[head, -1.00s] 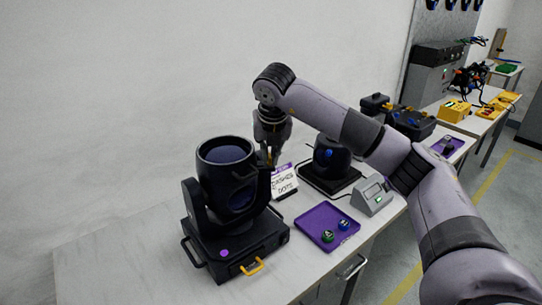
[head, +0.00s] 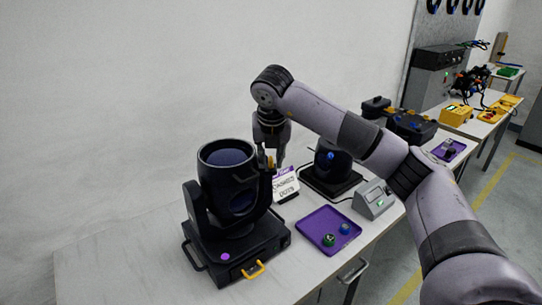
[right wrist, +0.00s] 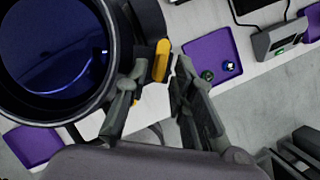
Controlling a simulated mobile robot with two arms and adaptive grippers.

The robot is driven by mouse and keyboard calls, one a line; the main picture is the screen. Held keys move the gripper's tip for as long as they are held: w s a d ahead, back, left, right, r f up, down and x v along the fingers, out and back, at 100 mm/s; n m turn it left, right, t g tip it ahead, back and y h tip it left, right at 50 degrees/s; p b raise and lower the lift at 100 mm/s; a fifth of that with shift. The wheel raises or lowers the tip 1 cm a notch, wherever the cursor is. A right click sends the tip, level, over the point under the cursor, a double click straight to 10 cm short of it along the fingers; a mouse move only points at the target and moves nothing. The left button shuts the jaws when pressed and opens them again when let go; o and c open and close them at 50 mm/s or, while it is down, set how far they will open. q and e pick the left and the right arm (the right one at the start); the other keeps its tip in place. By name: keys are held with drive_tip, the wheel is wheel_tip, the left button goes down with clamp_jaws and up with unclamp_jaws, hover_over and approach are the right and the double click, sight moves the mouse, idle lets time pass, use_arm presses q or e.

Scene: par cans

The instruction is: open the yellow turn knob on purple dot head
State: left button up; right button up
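The purple dot head is a black moving-head light (head: 228,190) standing on the table in the head view. A purple dot (head: 225,257) marks its base. The yellow turn knob (right wrist: 162,60) is on the side of its round housing (right wrist: 65,60). In the head view the knob (head: 271,161) is partly hidden by my gripper. My right gripper (right wrist: 152,78) is open, its fingers on either side of the knob in the right wrist view. I cannot tell whether they touch it. My left gripper is not in view.
A purple tray (head: 314,241) with a green and a blue knob lies to the right. A small sign (head: 285,186), a second black device (head: 322,182) and a grey display box (head: 375,200) stand behind it. The table's front left is clear.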

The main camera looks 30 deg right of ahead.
idle(0.3)
drive_tip(key=v, duration=1.1)
drive_tip(key=shift+r, duration=0.4)
drive_tip(key=shift+s, duration=0.1)
